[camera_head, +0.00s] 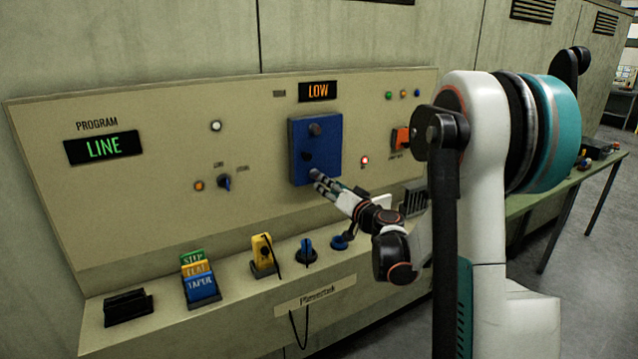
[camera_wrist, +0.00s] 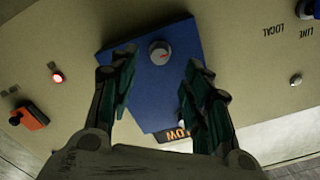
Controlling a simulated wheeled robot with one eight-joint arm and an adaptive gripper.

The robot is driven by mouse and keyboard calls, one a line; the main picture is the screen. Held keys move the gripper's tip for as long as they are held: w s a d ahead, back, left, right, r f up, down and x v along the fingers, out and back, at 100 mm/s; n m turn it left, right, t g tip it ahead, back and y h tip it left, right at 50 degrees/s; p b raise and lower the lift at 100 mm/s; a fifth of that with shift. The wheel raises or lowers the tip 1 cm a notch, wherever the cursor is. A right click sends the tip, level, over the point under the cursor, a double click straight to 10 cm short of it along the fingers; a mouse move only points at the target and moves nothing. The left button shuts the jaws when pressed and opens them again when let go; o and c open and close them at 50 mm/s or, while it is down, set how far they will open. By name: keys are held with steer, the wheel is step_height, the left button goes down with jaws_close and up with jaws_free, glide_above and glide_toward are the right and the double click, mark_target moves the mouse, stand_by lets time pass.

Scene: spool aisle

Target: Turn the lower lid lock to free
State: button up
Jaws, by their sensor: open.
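The blue lid (camera_head: 329,165) is mounted on the sloping panel under the LOW display, with two round locks on it. The upper lock (camera_head: 315,130) is largely hidden behind a finger in the wrist view. My gripper (camera_head: 316,179) is open and empty, in front of the lid's lower part. In the wrist view its fingers (camera_wrist: 154,85) lie on either side of the lower lock's line, apart from it.
An orange switch (camera_head: 401,138) and a lit red lamp (camera_head: 365,160) sit right of the lid. A small blue selector (camera_head: 224,182) is to its left. The ledge below holds coloured cards (camera_head: 202,288), a yellow block (camera_head: 263,253) and blue knobs (camera_head: 306,250).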

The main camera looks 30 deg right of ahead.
mark_target(316, 175)
steer(key=w+b, duration=0.1)
steer(key=w, duration=0.5)
steer(key=shift+w+a, duration=0.15)
steer(key=shift+w, duration=0.2)
jaws_close()
